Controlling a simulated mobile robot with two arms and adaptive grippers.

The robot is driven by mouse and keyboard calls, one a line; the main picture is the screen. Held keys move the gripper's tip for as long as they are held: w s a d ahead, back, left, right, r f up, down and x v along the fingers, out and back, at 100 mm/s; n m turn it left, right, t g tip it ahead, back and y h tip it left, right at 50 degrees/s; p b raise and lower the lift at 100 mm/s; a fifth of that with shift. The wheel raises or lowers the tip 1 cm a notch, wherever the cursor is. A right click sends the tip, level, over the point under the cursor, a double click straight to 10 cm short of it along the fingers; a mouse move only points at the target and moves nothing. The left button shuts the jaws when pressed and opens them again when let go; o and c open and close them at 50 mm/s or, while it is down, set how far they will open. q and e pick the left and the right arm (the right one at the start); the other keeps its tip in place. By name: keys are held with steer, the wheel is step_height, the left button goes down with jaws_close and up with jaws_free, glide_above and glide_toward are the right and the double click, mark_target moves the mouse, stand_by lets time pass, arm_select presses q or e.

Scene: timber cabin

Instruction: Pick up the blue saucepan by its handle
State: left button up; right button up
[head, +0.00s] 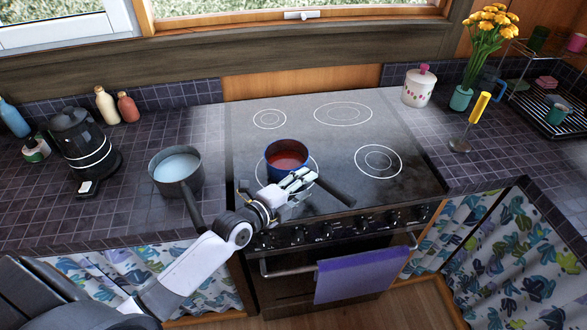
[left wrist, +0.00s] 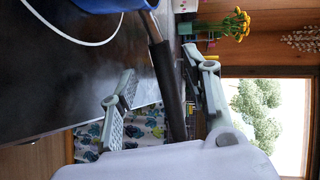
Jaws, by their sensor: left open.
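The blue saucepan (head: 270,164) stands on the front left ring of the stove, with something red inside. Its dark handle (head: 335,191) points to the front right, over the stove's front edge. My left gripper (head: 301,179) is at the handle, close to the pan. In the left wrist view, the pan's blue side (left wrist: 95,5) shows at the top and the handle (left wrist: 166,80) runs between the two spread fingers of my left gripper (left wrist: 160,75). The fingers look apart from the handle. My right gripper is not in view.
A grey saucepan (head: 165,173) with pale contents stands on the counter to the left, its handle near my left arm. A dark kettle (head: 85,140) is farther left. The other stove rings are clear. A purple towel (head: 360,273) hangs on the oven rail (head: 290,271).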

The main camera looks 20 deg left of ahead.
arm_select(q)
steer(key=shift+w+d+r, duration=0.1)
steer(key=shift+w+d, duration=0.1)
steer(key=shift+w, duration=0.15)
steer(key=p+x, duration=0.1)
steer(key=x, duration=0.2)
steer(key=shift+w+d+p, duration=0.2)
steer(key=shift+w+p, duration=0.05)
steer(key=shift+p, duration=0.15)
steer(key=shift+w+d, duration=0.2)
steer(key=shift+w, duration=0.2)
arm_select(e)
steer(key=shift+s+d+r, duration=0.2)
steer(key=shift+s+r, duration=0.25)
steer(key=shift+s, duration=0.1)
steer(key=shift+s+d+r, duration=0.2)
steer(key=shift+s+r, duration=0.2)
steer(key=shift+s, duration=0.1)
arm_select(q)
steer(key=shift+c, duration=0.5)
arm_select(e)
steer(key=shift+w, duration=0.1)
arm_select(q)
steer(key=c, duration=0.9)
jaws_close()
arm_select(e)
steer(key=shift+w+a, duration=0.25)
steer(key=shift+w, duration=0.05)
